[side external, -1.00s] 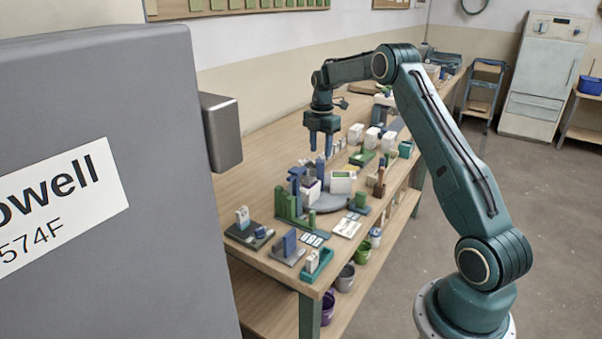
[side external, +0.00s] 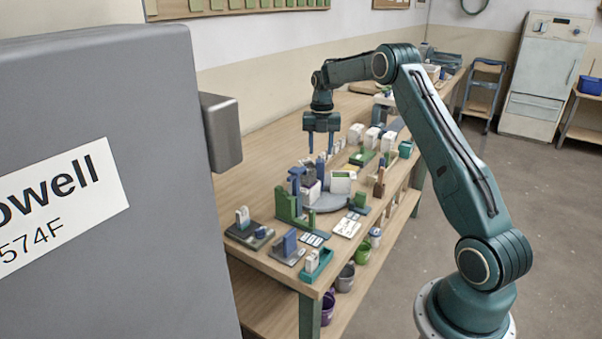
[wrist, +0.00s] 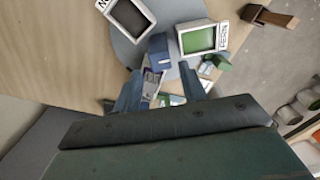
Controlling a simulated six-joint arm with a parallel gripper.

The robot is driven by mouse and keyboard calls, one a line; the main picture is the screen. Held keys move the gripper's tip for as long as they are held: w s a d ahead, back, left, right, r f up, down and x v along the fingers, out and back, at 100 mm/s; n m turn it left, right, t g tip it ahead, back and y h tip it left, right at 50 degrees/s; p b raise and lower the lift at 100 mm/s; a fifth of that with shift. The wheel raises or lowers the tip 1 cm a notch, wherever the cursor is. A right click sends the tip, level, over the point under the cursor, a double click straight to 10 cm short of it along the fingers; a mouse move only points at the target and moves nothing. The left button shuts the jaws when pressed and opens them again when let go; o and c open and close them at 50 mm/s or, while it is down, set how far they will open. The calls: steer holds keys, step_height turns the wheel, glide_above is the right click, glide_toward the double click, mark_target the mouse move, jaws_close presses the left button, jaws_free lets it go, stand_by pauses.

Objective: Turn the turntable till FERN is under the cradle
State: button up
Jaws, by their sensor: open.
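The grey turntable (side external: 330,203) stands on the bench; its disc (wrist: 122,50) shows in the wrist view. On it is a white bucket with a green top (wrist: 200,38) whose label looks like FERN; this appears to be the white and green bucket (side external: 341,183) in the side view. A dark-topped bucket (wrist: 130,18) has a mostly cut-off label. A blue block (wrist: 158,52), perhaps part of the cradle, stands beside the green bucket. A green stand with blue parts (side external: 288,206) is at the turntable's near left. My gripper (side external: 320,152) is open, pointing down above the turntable; its fingers (wrist: 160,88) hold nothing visible.
Small trays with blocks (side external: 288,246) line the near bench end. White boxes and a green tray (side external: 363,158) stand behind the turntable. Bare wood (side external: 255,180) lies to the left.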

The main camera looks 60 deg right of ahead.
mark_target(320, 160)
steer(key=shift+f, duration=0.1)
stand_by(0.3)
steer(key=shift+f, duration=2.15)
jaws_close()
steer(key=shift+m, duration=4)
